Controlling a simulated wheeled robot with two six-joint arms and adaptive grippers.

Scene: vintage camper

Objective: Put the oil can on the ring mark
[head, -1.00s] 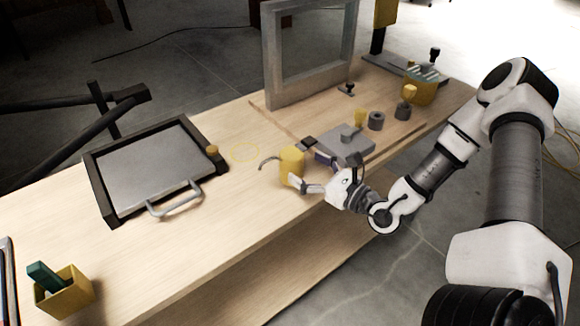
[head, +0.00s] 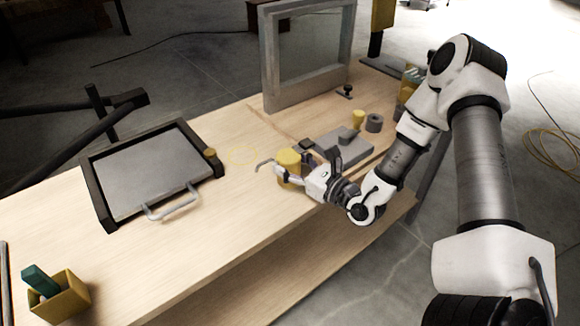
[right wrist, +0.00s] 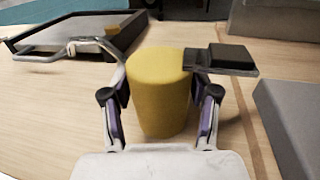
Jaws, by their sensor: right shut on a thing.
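The oil can (head: 288,159) is a yellow cylinder with a thin grey curved spout pointing left in the head view. My right gripper (head: 299,173) is shut on it, and the can stands upright. In the right wrist view the can (right wrist: 160,92) sits between the two fingers (right wrist: 160,112). I cannot tell whether its base touches the bench. My left gripper is not in view.
A dark-framed tray with a handle (head: 150,170) lies left of the ring mark. A grey block (head: 343,152) and small cylinders (head: 374,123) stand to the right. A grey upright frame (head: 272,70) stands behind. A yellow box (head: 62,298) is at the front left.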

